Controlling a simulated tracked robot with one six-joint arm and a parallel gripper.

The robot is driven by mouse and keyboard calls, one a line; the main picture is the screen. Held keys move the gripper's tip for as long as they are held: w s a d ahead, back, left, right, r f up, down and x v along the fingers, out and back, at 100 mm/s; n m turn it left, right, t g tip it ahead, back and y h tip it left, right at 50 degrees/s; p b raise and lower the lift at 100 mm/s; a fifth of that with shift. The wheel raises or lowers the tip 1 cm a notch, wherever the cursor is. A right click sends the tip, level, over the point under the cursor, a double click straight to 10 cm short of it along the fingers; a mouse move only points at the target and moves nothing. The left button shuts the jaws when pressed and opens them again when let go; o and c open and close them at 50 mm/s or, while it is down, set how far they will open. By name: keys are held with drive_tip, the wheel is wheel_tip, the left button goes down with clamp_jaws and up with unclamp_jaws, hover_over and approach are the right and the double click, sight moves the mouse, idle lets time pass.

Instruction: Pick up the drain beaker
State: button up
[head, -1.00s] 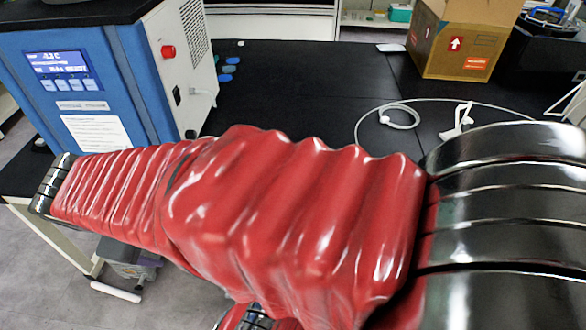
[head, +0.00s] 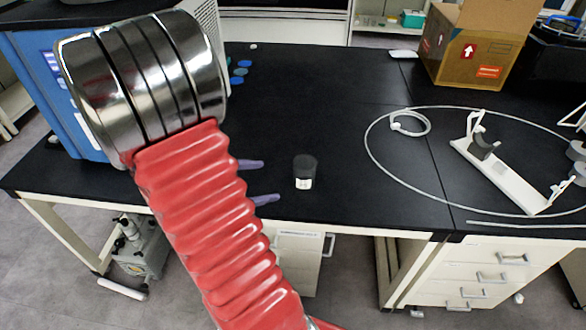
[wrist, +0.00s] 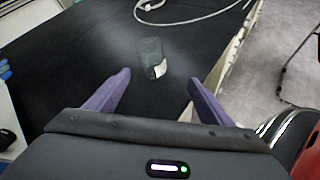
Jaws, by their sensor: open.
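The drain beaker (head: 304,172) is a small dark, see-through cup with a white label. It stands upright on the black bench top, near the front edge. In the wrist view the beaker (wrist: 152,58) is ahead of my gripper, roughly between the lines of its two purple fingers. My gripper (head: 262,181) shows in the head view as two purple fingers to the left of the beaker, pointing at it, with a gap between. In the wrist view my gripper (wrist: 158,92) is open and empty. The rest of it is hidden behind my red-sleeved arm in the head view.
The blue freeze dryer (head: 62,95) stands at the left, partly behind my arm. Blue caps (head: 239,72) lie behind. A white hose (head: 372,150) loops at the right beside a white stand (head: 500,175). A cardboard box (head: 470,45) is at the back right. Bench around the beaker is clear.

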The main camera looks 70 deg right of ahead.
sight(296, 174)
drive_tip(key=s+d+f+n, duration=0.1)
drive_tip(key=d, duration=0.1)
drive_tip(key=d+f+n+h, duration=0.1)
drive_tip(key=d+f+n, duration=0.1)
drive_tip(key=s+d+f+n+h, duration=0.1)
drive_tip(key=d+f, duration=0.1)
drive_tip(key=d, duration=0.1)
drive_tip(key=shift+s+f+g, duration=0.25)
drive_tip(key=shift+s+g, duration=0.05)
drive_tip(key=shift+d, duration=0.1)
drive_tip(key=shift+x, duration=4.25)
drive_tip(key=shift+x, duration=2.6)
drive_tip(key=shift+r, duration=0.15)
drive_tip(key=shift+c, duration=0.3)
drive_tip(key=c, duration=1.1)
